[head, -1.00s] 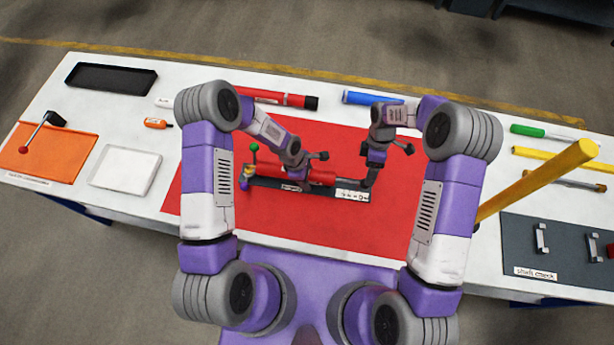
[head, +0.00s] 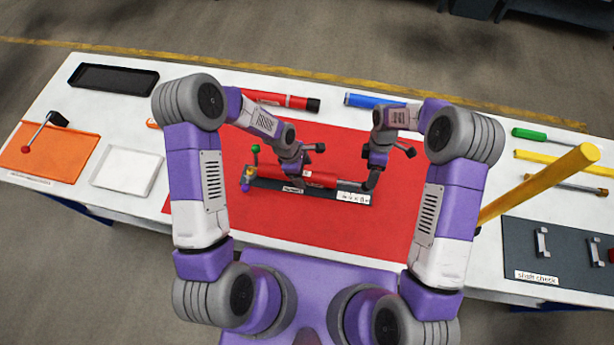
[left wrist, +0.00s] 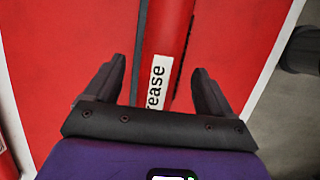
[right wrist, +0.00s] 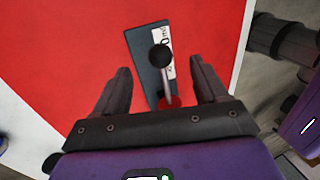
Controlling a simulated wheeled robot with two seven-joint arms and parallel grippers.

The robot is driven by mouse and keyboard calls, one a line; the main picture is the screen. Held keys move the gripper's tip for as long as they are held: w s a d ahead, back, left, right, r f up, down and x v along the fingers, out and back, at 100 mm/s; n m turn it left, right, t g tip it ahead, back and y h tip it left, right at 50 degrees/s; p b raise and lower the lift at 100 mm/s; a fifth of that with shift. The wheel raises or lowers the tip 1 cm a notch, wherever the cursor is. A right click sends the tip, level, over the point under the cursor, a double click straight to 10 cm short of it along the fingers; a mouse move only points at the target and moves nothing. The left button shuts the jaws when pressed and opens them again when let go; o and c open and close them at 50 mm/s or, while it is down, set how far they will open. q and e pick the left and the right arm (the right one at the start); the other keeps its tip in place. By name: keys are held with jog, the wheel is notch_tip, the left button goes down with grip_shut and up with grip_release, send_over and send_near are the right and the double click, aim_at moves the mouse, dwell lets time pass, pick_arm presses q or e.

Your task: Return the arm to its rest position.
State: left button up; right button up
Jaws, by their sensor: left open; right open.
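My left gripper (head: 296,172) is over the left part of a red tube (head: 320,179) on the red mat. In the left wrist view its fingers (left wrist: 162,78) are open, one on each side of the tube, which bears a white label reading "rease" (left wrist: 158,84). I cannot tell whether they touch it. My right gripper (head: 371,180) is at the right end of the dark holder (head: 330,193) under the tube. In the right wrist view its fingers (right wrist: 160,72) are open around a black-knobbed lever (right wrist: 161,58), with no clear contact. My wrists hide parts of the tube.
At the left are an orange mat (head: 75,150), a white tray (head: 127,170) and a black tray (head: 113,78). A second red tube (head: 280,99) and a blue tube (head: 372,99) lie at the back. A yellow bar (head: 535,185) stands near my right arm.

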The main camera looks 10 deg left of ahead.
pick_arm(q)
jog(key=v, duration=0.6)
jog(key=shift+r, duration=0.15)
